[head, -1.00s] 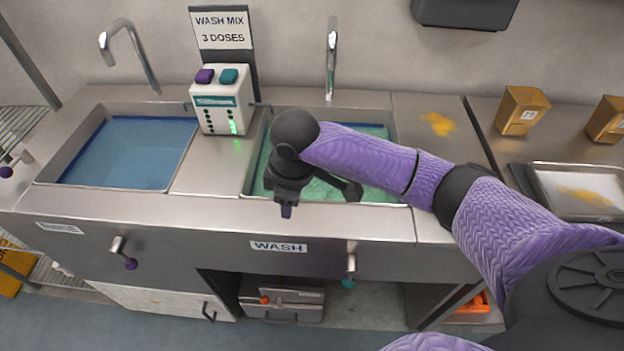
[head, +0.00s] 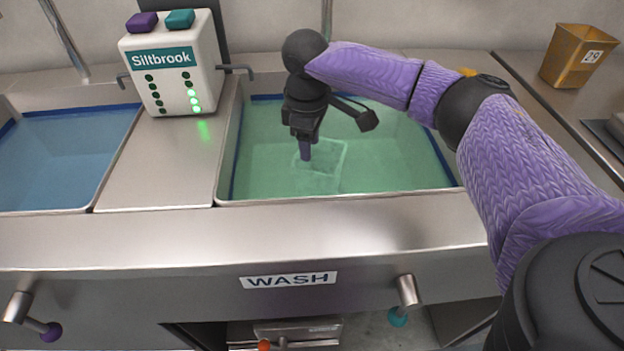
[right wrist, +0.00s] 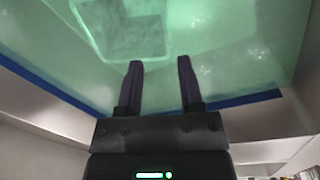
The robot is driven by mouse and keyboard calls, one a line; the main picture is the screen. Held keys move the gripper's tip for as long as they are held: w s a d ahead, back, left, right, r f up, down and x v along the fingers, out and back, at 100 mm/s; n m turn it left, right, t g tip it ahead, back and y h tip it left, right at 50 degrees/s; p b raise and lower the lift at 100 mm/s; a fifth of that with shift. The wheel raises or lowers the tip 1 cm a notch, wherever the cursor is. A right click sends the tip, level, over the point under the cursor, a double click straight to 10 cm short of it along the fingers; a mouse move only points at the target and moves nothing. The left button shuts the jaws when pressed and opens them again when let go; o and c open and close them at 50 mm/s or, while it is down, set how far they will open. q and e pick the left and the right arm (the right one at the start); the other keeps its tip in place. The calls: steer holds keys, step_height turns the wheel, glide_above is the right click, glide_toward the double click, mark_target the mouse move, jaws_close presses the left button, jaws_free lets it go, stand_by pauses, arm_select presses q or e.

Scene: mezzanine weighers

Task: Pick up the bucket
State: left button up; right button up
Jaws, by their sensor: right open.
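A pale, see-through, square-mouthed container, which looks like the bucket (head: 326,172), sits in the green liquid of the wash sink (head: 340,197). It also shows in the right wrist view (right wrist: 130,28), at the top left, beyond the fingertips. My left gripper is not in view.
A white Siltbrook dispenser (head: 173,72) with green lights stands between the wash sink and the blue-water sink (head: 60,150). The steel front ledge (head: 150,240) is clear. A brass-coloured container (head: 573,56) stands at the back right.

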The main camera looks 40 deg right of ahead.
mark_target(311, 171)
step_height(311, 171, down, 8)
steer(key=b, duration=0.4)
steer(key=shift+s+d, duration=0.1)
steer(key=shift+s, duration=0.05)
steer(key=shift+f, duration=0.1)
jaws_close()
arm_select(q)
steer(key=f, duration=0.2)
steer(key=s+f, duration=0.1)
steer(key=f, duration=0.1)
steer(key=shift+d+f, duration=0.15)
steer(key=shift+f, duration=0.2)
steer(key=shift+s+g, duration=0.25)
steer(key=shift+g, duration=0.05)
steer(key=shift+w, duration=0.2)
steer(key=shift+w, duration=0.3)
